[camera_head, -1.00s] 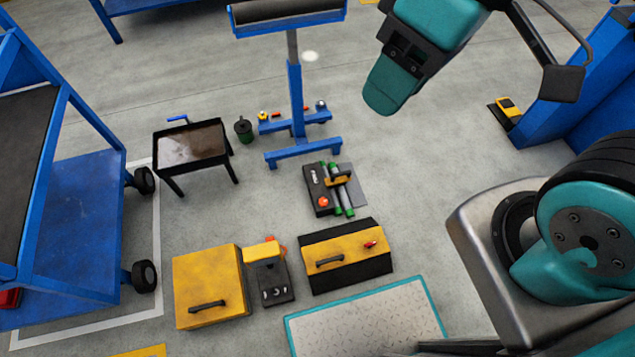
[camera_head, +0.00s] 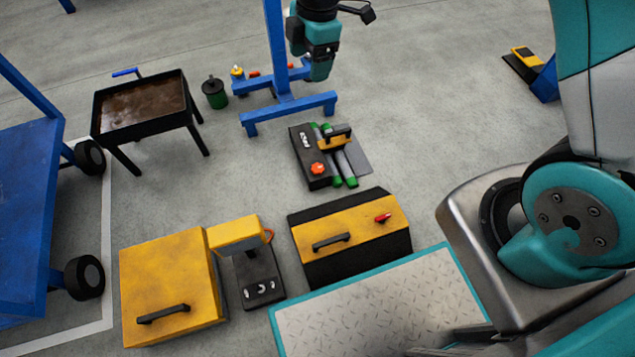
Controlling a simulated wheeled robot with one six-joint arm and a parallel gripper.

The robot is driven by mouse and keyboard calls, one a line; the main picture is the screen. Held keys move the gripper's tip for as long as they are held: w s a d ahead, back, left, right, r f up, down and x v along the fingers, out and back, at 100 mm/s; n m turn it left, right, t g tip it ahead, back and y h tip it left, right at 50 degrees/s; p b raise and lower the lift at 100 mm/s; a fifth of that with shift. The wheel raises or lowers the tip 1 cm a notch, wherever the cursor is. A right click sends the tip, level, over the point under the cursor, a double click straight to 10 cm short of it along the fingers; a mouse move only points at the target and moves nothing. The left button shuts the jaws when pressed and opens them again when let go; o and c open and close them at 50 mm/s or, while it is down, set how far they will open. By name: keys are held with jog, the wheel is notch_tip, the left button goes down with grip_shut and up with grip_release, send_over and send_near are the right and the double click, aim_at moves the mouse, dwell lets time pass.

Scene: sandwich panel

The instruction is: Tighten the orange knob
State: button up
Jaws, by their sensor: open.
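The orange knob (camera_head: 318,169) sits on top of a black box (camera_head: 306,150) with a white label, on the floor near the middle of the view. Beside the box lie green-ended grey rollers (camera_head: 341,165) with a yellow block and dark handle on them, over a grey plate. My gripper (camera_head: 319,72) hangs pointing down at the top centre, higher in the picture than the knob and apart from it.
A blue stand (camera_head: 284,85) rises close to my gripper. In front are a yellow-black toolbox (camera_head: 350,235), a yellow case (camera_head: 172,285) and a small yellow-black device (camera_head: 245,255). A fluid tray (camera_head: 143,108) and blue cart (camera_head: 30,200) stand left. Floor right of the rollers is clear.

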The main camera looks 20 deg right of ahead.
aim_at(317, 168)
jog(key=w+d+f+n+b, duration=0.1)
jog(key=f+b, duration=0.6)
jog(key=f, duration=0.9)
jog(key=w+d+f+n+h+b, duration=0.1)
jog(key=f+b, duration=0.6)
jog(key=f, duration=0.9)
jog(key=w+d+f+n+b, duration=0.1)
jog(key=w+f+n+b, duration=0.2)
jog(key=f, duration=1.4)
jog(key=shift+w+d+n+h+b, duration=0.15)
jog(key=shift+n+b, duration=0.3)
jog(key=shift+b, duration=0.75)
jog(key=shift+d+n+h+b, duration=0.15)
jog(key=shift+n+b, duration=0.3)
jog(key=shift+b, duration=0.75)
jog(key=shift+a, duration=0.1)
jog(key=c, duration=0.9)
